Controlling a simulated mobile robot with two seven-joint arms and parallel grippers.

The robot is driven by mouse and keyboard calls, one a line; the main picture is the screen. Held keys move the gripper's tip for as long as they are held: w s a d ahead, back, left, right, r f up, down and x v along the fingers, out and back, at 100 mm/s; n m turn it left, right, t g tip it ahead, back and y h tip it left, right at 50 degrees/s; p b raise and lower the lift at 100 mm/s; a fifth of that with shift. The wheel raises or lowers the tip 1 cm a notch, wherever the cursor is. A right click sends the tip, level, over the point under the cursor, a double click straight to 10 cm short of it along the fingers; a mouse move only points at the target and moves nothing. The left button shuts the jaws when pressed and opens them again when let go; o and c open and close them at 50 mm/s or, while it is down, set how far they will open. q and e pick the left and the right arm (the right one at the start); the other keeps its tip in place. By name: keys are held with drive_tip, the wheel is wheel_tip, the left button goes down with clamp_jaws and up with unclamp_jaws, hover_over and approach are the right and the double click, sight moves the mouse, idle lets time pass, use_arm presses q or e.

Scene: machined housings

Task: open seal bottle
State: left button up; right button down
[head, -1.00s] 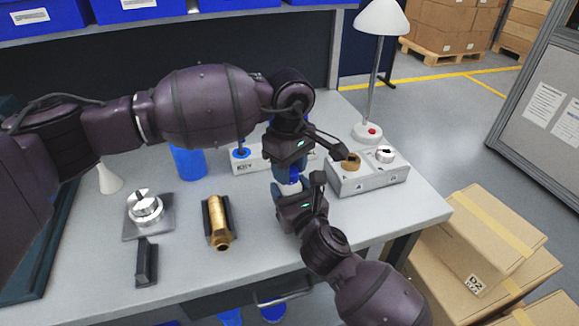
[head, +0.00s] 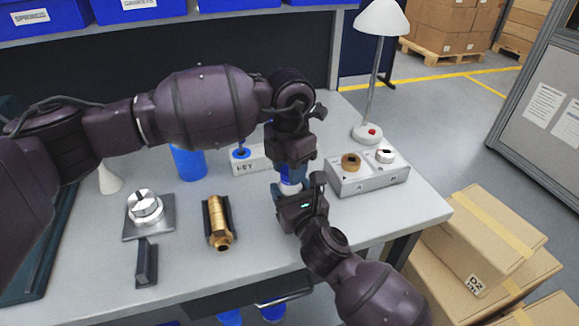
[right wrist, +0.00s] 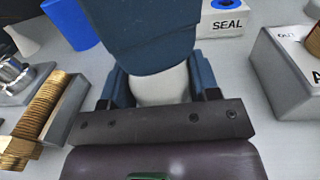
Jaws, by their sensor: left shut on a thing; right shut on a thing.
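The white bottle (right wrist: 160,85) stands between the blue fingers of my right gripper (right wrist: 163,92) in the right wrist view. A sliver of it shows in the head view (head: 290,188), where my right gripper (head: 291,193) is shut on it from the front. My left gripper (head: 291,176) points down directly above it and is shut on the bottle's top. The left gripper's blue fingers (right wrist: 150,35) hide the cap, so I cannot tell whether it is loose.
A grey two-knob box (head: 368,180) is close on the right. A brass fitting (head: 218,225), a round metal dial (head: 144,207) and a blue cup (head: 188,162) are left.

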use_arm(q)
drive_tip(key=n, duration=0.5)
drive_tip(key=shift+n, duration=0.4)
drive_tip(key=n, duration=0.6)
drive_tip(key=shift+r, duration=0.3)
drive_tip(key=shift+r, duration=0.75)
drive_tip(key=shift+r, duration=0.2)
drive_tip(key=shift+r, duration=1.9)
use_arm(e)
drive_tip(key=shift+c, duration=1.3)
unclamp_jaws()
